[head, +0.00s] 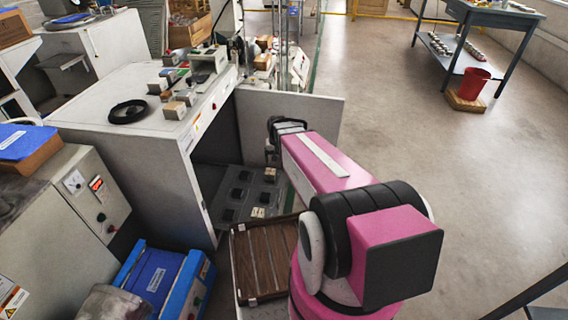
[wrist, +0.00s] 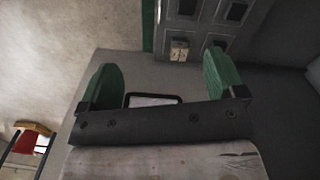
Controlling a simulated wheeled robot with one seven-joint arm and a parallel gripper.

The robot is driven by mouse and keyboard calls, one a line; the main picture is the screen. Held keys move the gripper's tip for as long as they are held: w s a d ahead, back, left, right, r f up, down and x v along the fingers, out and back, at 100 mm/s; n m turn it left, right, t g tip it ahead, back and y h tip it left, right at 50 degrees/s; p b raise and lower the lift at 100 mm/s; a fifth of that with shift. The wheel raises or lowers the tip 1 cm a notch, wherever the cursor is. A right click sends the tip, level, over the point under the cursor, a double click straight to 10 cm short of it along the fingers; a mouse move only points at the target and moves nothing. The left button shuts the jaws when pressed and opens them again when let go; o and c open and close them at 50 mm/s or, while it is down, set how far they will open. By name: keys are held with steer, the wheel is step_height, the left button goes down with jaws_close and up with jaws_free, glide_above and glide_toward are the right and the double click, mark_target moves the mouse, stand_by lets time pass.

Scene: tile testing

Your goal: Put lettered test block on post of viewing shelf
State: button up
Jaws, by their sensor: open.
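The viewing shelf (head: 228,214) is a grey panel with several dark square posts, low in the open bay of the white cabinet. It also shows at the top of the wrist view (wrist: 208,28). A small pale block with dark marks (wrist: 179,49) sits on this panel in the wrist view; its letters are too small to read. Pale blocks also show on the panel in the head view, one near its front edge (head: 258,212). My gripper (wrist: 160,62) is open and empty, its green fingers apart, with the pale block beyond the fingertips. My arm hides it in the head view.
The cabinet's open door (head: 305,118) stands beside my arm. A brown slatted tray (head: 262,262) lies in front of the shelf, and a blue case (head: 152,278) is left of it. Small blocks and a black ring (head: 127,112) rest on the cabinet top.

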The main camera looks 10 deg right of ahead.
steer(key=s+r+n, duration=0.1)
steer(key=s+r, duration=0.7)
steer(key=s, duration=0.5)
steer(key=shift+r+n, duration=0.25)
steer(key=shift+n, duration=0.05)
steer(key=shift+s, duration=0.1)
